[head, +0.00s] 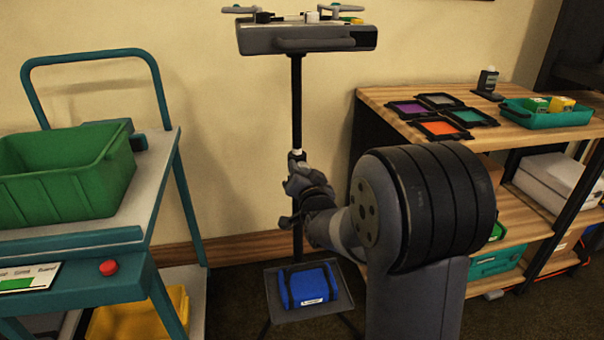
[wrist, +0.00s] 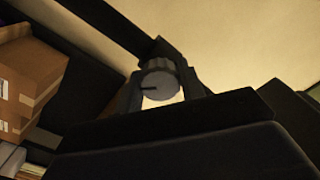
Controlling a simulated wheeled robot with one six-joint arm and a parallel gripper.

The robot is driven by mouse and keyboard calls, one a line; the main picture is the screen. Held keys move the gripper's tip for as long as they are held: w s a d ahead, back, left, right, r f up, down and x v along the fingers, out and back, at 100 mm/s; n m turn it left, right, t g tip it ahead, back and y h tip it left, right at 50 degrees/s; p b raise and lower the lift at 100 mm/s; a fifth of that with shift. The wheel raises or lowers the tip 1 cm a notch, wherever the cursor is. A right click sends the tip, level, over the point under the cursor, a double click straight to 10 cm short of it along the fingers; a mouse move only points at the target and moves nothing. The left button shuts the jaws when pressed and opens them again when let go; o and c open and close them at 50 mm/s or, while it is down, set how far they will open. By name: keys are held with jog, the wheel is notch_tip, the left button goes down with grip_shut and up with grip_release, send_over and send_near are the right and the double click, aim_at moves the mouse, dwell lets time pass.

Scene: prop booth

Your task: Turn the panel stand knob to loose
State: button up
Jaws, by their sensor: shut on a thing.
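The panel stand has a thin black pole (head: 296,105) against the wall, with a dark grey tray (head: 300,44) on top. The knob (wrist: 161,80) is a grey ribbed round piece in the wrist view, with a short dark pointer line toward the left of its face. My gripper (wrist: 163,92) is shut on the knob, one finger on each side. In the head view my gripper (head: 297,172) is at the pole at mid height, and hides the knob. I see no readable loose or tight marks.
A cart with a green bin (head: 68,172) stands at the left. A wooden shelf (head: 385,97) with coloured frames and a teal tray (head: 545,113) stands at the right. A blue box (head: 308,286) lies on the stand's lower tray (head: 290,313). Cardboard boxes (wrist: 30,75) show in the wrist view.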

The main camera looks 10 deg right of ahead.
jog(key=o, duration=1)
jog(key=s+p, duration=0.1)
jog(key=s, duration=0.9)
jog(key=shift+s, duration=0.4)
jog(key=shift+w, duration=0.1)
jog(key=w+b, duration=0.1)
jog(key=w, duration=1)
jog(key=shift+s+r+n+p, duration=0.15)
jog(key=shift+n+p, duration=0.15)
jog(key=shift+p, duration=0.2)
jog(key=shift+n, duration=0.3)
